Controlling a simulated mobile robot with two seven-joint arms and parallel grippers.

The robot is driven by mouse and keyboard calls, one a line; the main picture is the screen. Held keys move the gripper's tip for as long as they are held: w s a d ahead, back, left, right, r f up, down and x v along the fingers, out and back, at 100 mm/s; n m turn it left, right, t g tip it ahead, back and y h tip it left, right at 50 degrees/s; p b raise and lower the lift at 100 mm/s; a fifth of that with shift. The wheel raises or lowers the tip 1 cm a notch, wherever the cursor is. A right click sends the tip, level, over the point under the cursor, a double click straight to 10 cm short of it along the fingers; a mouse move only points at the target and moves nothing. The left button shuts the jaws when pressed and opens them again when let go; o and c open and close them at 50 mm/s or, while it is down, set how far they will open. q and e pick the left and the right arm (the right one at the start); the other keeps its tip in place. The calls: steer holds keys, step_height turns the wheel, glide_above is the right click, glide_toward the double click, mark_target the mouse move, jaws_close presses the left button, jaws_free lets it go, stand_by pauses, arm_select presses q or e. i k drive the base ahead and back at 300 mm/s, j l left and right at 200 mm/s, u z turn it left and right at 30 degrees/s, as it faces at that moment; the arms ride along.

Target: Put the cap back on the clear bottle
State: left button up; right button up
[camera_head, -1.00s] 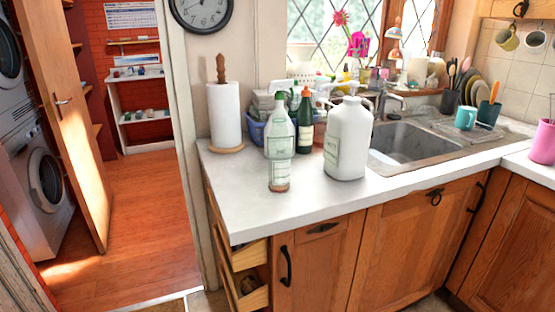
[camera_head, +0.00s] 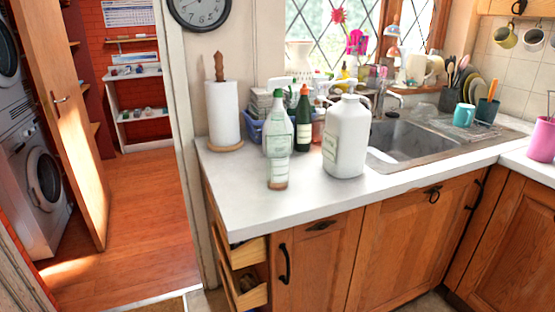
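A clear bottle (camera_head: 279,137) with a greenish tint and a pale label stands upright on the white counter, near its left end. A green top (camera_head: 279,90) shows at its neck; I cannot tell whether this is a cap seated on it. Its lower part looks narrower, with a brownish base. I see no separate loose cap on the counter. Neither of my grippers is in view.
A large white jug (camera_head: 346,138) stands right of the bottle, and a dark green bottle (camera_head: 303,122) behind it. A paper towel roll (camera_head: 223,115) stands at left, the sink (camera_head: 405,141) at right. The front-left counter (camera_head: 235,190) is clear. Drawers (camera_head: 247,254) below stand open.

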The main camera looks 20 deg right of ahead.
mark_target(278, 141)
steer(key=u, duration=0.6)
steer(key=k+l+u, duration=0.1)
steer(key=l+u, duration=0.35)
steer(key=u, duration=0.25)
steer(key=k+l+u, duration=0.15)
steer(key=u, duration=0.2)
steer(key=k+l+u, duration=0.55)
steer(key=k, duration=0.2)
steer(key=k+l, duration=0.2)
steer(key=k, duration=0.15)
steer(key=k+l, duration=0.15)
steer(key=k, duration=0.25)
steer(key=k+l, duration=0.2)
steer(key=k, duration=0.15)
steer(key=u, duration=0.05)
